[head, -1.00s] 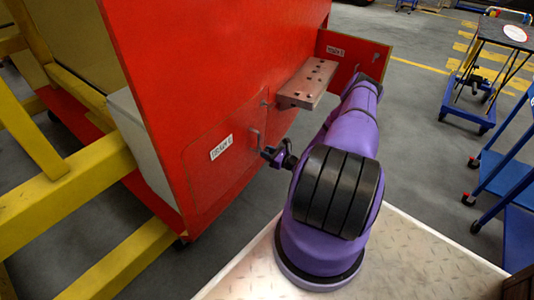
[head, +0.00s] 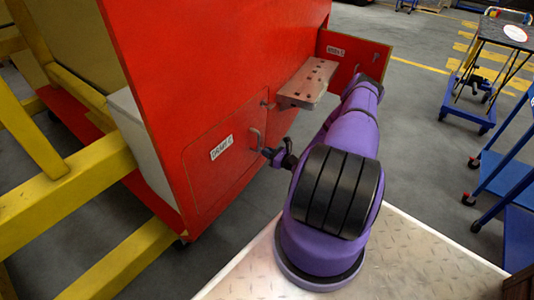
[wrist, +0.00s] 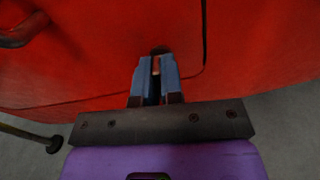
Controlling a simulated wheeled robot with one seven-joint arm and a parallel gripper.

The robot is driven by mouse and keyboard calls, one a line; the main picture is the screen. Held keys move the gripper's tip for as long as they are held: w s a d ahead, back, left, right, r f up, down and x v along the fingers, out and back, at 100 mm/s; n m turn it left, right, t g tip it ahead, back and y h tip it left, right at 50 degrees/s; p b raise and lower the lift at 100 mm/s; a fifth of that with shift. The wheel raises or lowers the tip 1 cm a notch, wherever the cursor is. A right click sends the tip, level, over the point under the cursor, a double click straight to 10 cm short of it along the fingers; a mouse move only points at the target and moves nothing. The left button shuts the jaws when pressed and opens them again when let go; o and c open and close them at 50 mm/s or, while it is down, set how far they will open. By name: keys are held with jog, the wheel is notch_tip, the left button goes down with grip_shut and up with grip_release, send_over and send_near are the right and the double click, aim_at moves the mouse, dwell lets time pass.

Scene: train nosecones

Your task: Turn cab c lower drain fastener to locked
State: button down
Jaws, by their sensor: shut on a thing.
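The red panel marked DRAIN C (head: 205,175) is flush in the red nosecone side in the head view, with a grey handle (head: 256,138) near its right edge. My gripper (head: 266,153) is at the panel's right edge, just below and right of that handle. In the wrist view my gripper (wrist: 156,72) points at the red surface, its two blue-grey fingers close together. They are shut on a small brownish fastener (wrist: 156,64), mostly hidden between them, beside the panel's seam. Its turn position cannot be read.
The panel's handle (wrist: 22,32) shows at the upper left of the wrist view. A drilled bracket (head: 309,83) juts out above my gripper, close to my arm. A yellow frame (head: 85,185) stands left. Blue carts (head: 480,105) stand right, with grey floor between.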

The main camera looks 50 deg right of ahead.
jog(key=m, duration=0.4)
jog(key=shift+d, duration=0.1)
jog(key=m, duration=0.4)
jog(key=shift+f+m, duration=0.1)
jog(key=shift+m, duration=0.2)
jog(key=shift+d+f+m, duration=0.1)
jog(key=shift+m, duration=1.9)
jog(key=shift+f+m, duration=0.1)
jog(key=shift+m, duration=1.9)
jog(key=c, duration=1.3)
grip_release()
jog(key=shift+o, duration=0.2)
jog(key=shift+s, duration=0.1)
jog(key=s+d, duration=0.1)
jog(key=s, duration=0.9)
jog(key=shift+s+d, duration=0.25)
jog(key=shift+d, duration=0.1)
